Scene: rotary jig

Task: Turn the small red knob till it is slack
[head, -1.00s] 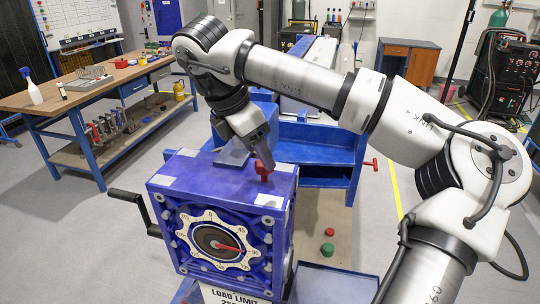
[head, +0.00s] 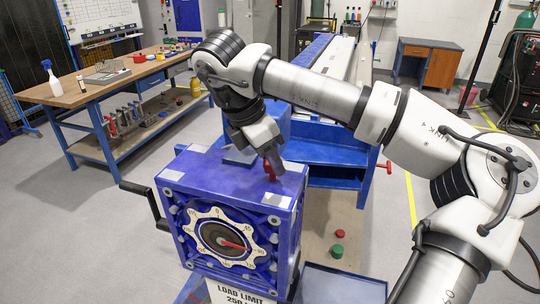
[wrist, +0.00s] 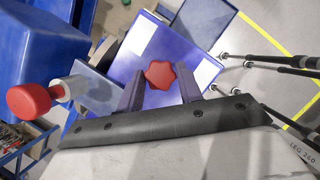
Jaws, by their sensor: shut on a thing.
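The small red knob (head: 268,172) is on top of the blue box-shaped jig, near its back right. In the wrist view the knob (wrist: 159,74) is star-shaped and sits between my two fingers. My gripper (head: 273,163) points down from above and is shut on the knob. In the wrist view my gripper (wrist: 159,88) has one finger on each side of it. The fingers hide part of the knob in the head view. I cannot tell whether the knob is tight or slack.
The jig's front has a dial (head: 222,236) with a red pointer, and a black crank (head: 142,198) on its left. A red handle (head: 388,167) sticks out at the right. A workbench (head: 115,90) stands back left.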

